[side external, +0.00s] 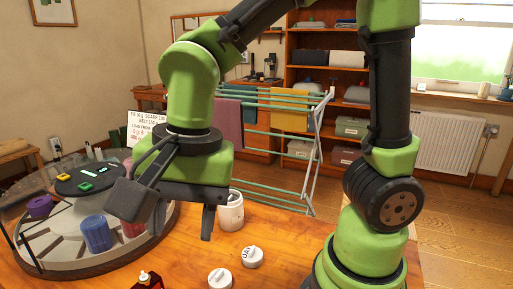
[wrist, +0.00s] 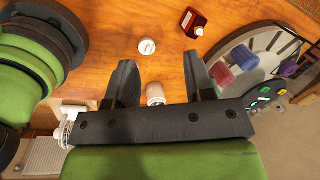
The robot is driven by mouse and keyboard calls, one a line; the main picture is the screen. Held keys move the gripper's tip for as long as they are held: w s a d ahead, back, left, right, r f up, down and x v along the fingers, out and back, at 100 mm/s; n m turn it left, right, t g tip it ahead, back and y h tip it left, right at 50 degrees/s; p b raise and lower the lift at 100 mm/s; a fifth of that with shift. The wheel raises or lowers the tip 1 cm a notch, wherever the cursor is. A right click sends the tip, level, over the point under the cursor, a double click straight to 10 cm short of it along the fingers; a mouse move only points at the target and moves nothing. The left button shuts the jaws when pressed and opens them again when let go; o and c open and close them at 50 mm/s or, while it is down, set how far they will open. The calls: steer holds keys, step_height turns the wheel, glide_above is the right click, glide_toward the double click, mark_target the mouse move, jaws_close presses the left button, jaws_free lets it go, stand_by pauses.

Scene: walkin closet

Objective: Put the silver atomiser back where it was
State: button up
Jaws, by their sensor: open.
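I cannot pick out the silver atomiser in either view. My gripper (side external: 174,222) is open above the wooden table, to the right of a round tiered stand (side external: 60,262). In the wrist view its two dark fingers (wrist: 158,78) are spread apart. A pale cylinder (wrist: 155,93) shows between them, partly hidden by the gripper body; I cannot tell whether it is the white jar. The white jar (side external: 230,212) stands upright just right of the fingers in the side view, apart from them as far as I can see.
Two white round pieces (side external: 220,278) (side external: 252,257) and a red bottle (side external: 147,281) are on the near table. The stand holds a blue ribbed cylinder (side external: 96,233), a purple piece (side external: 40,206) and a black disc (side external: 90,178). A drying rack (side external: 285,130) stands behind the table.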

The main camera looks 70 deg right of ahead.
steer(key=s+d+r+n+t, duration=0.5)
steer(key=s+d+r+n, duration=0.1)
steer(key=d, duration=0.4)
steer(key=shift+s+r+n+t+y, duration=0.2)
steer(key=shift+r+n+t+y, duration=0.15)
steer(key=shift+r+n, duration=0.6)
